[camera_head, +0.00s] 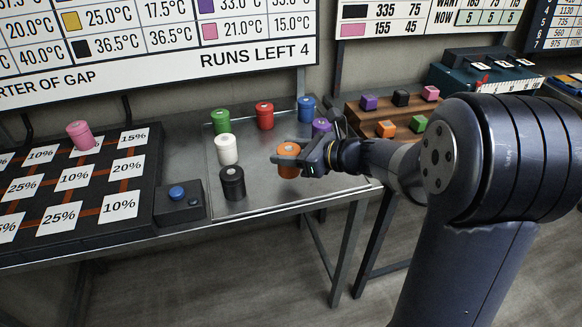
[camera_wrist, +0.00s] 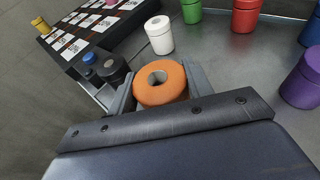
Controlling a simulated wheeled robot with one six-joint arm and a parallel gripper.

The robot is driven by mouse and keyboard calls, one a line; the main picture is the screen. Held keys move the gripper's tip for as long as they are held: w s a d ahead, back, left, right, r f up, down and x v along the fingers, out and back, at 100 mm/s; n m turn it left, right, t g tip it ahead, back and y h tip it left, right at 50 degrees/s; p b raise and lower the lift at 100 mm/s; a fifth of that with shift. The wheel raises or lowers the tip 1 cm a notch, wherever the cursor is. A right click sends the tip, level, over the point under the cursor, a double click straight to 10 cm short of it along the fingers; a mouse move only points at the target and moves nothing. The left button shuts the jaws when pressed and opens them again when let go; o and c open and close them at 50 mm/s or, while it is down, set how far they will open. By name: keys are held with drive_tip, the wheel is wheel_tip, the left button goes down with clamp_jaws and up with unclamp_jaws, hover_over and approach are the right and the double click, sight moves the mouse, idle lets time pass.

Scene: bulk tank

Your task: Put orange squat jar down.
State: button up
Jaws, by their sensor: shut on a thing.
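The orange squat jar (camera_head: 288,161) is in my gripper (camera_head: 290,160), at the front right of the metal tray on the table. In the wrist view the orange jar (camera_wrist: 160,83) sits between the two fingers (camera_wrist: 162,85), which press on its sides. Its top with a grey round centre faces the camera. I cannot tell whether its base touches the tray or hangs a little above it.
On the metal tray (camera_head: 270,198) stand white (camera_head: 227,149), black (camera_head: 232,183), green (camera_head: 221,121), red (camera_head: 265,115), blue (camera_head: 307,109) and purple (camera_head: 321,127) jars. Left are a button box (camera_head: 180,200) and a percentage board (camera_head: 135,185) with a pink jar (camera_head: 79,135). Tray space between the white and red jars is clear.

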drive_tip(key=shift+f+b, duration=0.4)
drive_tip(key=shift+f, duration=1.35)
drive_tip(key=shift+f, duration=0.15)
drive_tip(key=o, duration=1.1)
drive_tip(key=shift+c, duration=0.2)
drive_tip(key=shift+r, duration=0.3)
drive_tip(key=p+v, duration=0.1)
drive_tip(key=v, duration=1.1)
drive_tip(key=shift+f, duration=0.15)
